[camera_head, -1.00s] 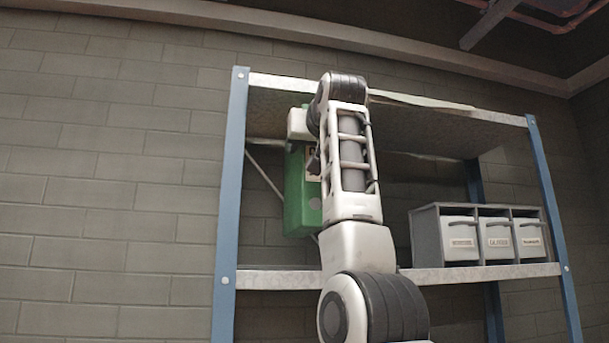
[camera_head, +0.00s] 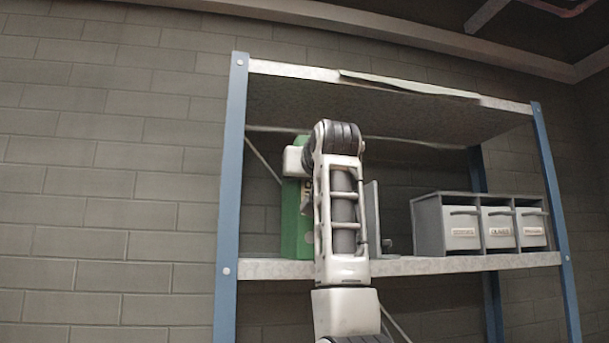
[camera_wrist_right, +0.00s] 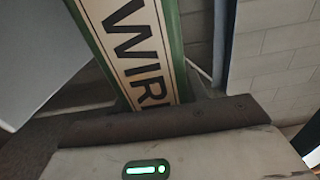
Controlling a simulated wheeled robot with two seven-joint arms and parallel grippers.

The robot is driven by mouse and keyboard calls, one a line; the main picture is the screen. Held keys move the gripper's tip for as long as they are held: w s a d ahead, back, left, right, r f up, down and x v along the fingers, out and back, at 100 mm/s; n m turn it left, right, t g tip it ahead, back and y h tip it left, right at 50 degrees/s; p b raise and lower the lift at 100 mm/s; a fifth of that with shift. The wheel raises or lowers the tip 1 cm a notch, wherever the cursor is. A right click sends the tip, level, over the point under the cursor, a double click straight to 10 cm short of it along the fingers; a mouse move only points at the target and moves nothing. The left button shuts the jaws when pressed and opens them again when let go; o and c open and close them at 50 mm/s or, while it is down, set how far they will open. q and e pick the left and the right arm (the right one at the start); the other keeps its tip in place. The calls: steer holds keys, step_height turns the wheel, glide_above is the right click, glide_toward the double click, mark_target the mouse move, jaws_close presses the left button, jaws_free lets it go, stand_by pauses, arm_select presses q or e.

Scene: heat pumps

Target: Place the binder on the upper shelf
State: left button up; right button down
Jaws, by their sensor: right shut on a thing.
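The green binder (camera_head: 291,220) is upright at the left end of the shelf with the grey boxes, its lower end at the shelf board's (camera_head: 440,264) front edge. I cannot tell whether it rests on the board. My right gripper (camera_head: 298,162) is shut on the binder near its top, and my arm hides the binder's right side. In the right wrist view the binder (camera_wrist_right: 172,30) shows a cream label reading "WIR", running to the dark edge of my gripper (camera_wrist_right: 165,118). The fingertips are hidden. My left gripper is not in view.
A grey upright plate (camera_head: 373,215), like a bookend, stands just right of my arm. Several grey boxes (camera_head: 462,228) with labels fill the shelf's right end. The top board (camera_head: 300,72) is above my arm. A blue post (camera_head: 231,165) stands left of the binder.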

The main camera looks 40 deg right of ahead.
steer(key=shift+s+r, duration=0.15)
steer(key=c, duration=0.8)
jaws_free()
steer(key=shift+f, duration=0.2)
steer(key=shift+o, duration=0.2)
steer(key=shift+r, duration=0.1)
arm_select(q)
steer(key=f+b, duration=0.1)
steer(key=b, duration=0.1)
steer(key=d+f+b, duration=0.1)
steer(key=b, duration=0.2)
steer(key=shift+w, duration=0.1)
arm_select(e)
steer(key=v, duration=1.2)
